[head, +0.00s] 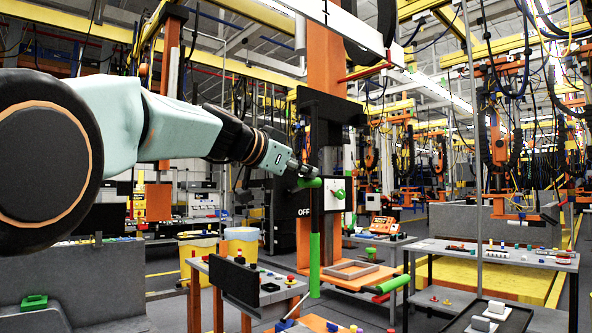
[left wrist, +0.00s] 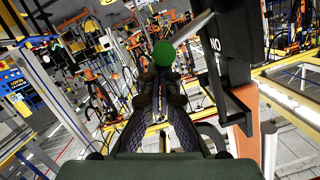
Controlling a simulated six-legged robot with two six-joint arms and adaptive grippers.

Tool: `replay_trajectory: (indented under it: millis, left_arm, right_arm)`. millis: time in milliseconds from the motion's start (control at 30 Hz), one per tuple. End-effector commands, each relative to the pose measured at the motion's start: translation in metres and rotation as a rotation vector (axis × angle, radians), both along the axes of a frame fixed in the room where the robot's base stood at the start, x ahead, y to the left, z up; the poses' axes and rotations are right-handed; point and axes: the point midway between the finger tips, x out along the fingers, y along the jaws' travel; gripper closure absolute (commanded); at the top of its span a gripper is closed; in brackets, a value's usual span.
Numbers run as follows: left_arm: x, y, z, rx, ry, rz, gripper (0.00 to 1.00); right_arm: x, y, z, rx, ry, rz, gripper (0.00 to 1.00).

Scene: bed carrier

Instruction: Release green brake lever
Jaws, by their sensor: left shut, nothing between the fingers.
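A green lever handle (head: 309,183) shows in the head view in front of the black and orange column, right at the fingertips of my left gripper (head: 303,170). In the left wrist view, a round green end (left wrist: 164,53) on a grey rod is just beyond the fingertips of my left gripper (left wrist: 162,90). The fingers are shut with nothing between them. I cannot tell whether they touch the green end. A vertical green bar (head: 314,265) hangs below, and a green grip (head: 393,284) sticks out lower right. My right gripper is not in view.
The orange column (head: 327,75) stands behind the lever, with a black panel marked OFF (head: 304,212). A white plate with a green knob (head: 339,194) is close on the right. Worktables with small parts (head: 498,256) stand lower right. Yellow bins (head: 242,242) are lower left.

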Motion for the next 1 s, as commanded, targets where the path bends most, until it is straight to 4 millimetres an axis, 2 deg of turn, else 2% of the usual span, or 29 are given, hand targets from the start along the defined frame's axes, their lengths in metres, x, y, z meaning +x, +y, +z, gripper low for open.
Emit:
replay_trajectory:
  millis: [33, 100, 400, 700, 1000]
  left_arm:
    - [0.000, 0.000, -0.010, 0.018, -0.017, 0.000, 1.00]
    - [0.000, 0.000, -0.013, 0.043, -0.043, 0.000, 1.00]
    - [-0.003, -0.003, -0.024, 0.147, -0.147, 0.000, 1.00]
    - [-0.006, -0.005, -0.031, 0.220, -0.220, -0.001, 1.00]
    - [-0.008, -0.006, -0.033, 0.253, -0.253, 0.001, 1.00]
  right_arm:
    - [0.000, 0.000, -0.015, 0.000, 0.000, 0.000, 0.53]
    - [0.000, 0.000, -0.026, 0.000, 0.000, 0.000, 0.53]
    - [0.000, 0.000, -0.064, 0.000, 0.000, 0.000, 0.53]
    - [0.000, 0.000, -0.087, 0.000, 0.000, 0.000, 0.53]
    - [0.000, 0.000, -0.096, 0.000, 0.000, 0.000, 0.53]
